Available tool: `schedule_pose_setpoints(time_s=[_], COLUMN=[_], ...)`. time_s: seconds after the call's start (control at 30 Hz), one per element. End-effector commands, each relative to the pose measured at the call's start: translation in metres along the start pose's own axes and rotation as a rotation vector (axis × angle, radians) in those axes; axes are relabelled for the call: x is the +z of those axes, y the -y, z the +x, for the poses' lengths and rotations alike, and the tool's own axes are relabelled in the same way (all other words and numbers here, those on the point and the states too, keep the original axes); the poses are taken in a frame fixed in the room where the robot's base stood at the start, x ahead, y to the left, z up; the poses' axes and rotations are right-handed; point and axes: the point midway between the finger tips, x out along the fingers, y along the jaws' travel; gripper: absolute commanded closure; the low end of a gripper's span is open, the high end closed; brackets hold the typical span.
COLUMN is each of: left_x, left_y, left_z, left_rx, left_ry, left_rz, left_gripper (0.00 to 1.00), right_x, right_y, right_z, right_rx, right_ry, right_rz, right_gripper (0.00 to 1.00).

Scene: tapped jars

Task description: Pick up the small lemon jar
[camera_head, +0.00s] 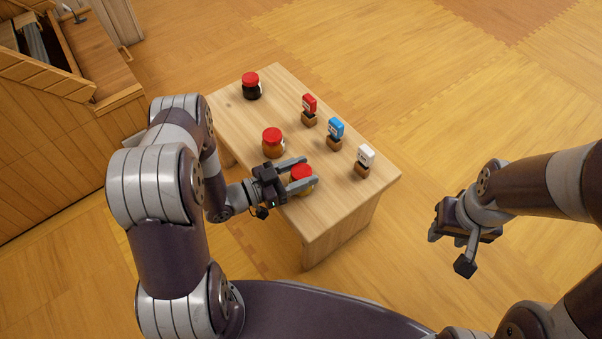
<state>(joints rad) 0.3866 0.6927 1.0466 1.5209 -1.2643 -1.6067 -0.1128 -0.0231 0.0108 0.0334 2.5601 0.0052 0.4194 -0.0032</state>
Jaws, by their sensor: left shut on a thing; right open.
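A small jar with a red lid and yellowish contents (301,173), which looks like the lemon jar, stands near the front left edge of the wooden table. My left gripper (297,176) is shut on this jar, with one finger on each side of it. The fingers hide part of its body, and I cannot tell whether it is clear of the tabletop. My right gripper (456,252) is open and empty, off the table to the right.
On the wooden table (340,205) stand an orange-brown jar (273,144) close behind my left gripper and a dark jar (251,87) farther back. A wooden cabinet (60,130) is at left.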

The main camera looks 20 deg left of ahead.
Motion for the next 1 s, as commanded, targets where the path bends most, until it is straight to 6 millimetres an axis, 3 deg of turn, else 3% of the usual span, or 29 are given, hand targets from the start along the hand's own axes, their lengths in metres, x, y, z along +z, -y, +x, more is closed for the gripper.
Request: schedule_pose_setpoints(time_s=[0.2, 0.5, 0.7, 0.87, 1.0], left_x=[-0.045, -0.086, -0.103, -0.105, -0.095], left_y=[0.001, -0.071, -0.105, -0.113, -0.09], left_z=[0.0, 0.015, 0.022, 0.024, 0.022], left_rx=[0.0, 0.006, 0.005, -0.003, -0.121], left_ry=[-0.001, 0.001, 0.0, -0.001, 0.0], left_rz=[0.003, -0.003, -0.001, 0.001, 0.001], left_gripper=[0.87, 0.87, 0.87, 0.87, 0.87], right_x=[-0.004, -0.009, -0.011, -0.011, -0.011], right_y=[0.0, 0.0, 0.0, 0.0, 0.0], right_z=[-0.035, -0.075, -0.088, -0.09, -0.089], right_rx=[0.0, 0.0, 0.0, 0.0, 0.0], right_ry=[0.0, 0.0, 0.0, 0.0, 0.0], right_rz=[0.0, 0.0, 0.0, 0.0, 0.0], right_gripper=[0.57, 0.57, 0.57, 0.57, 0.57])
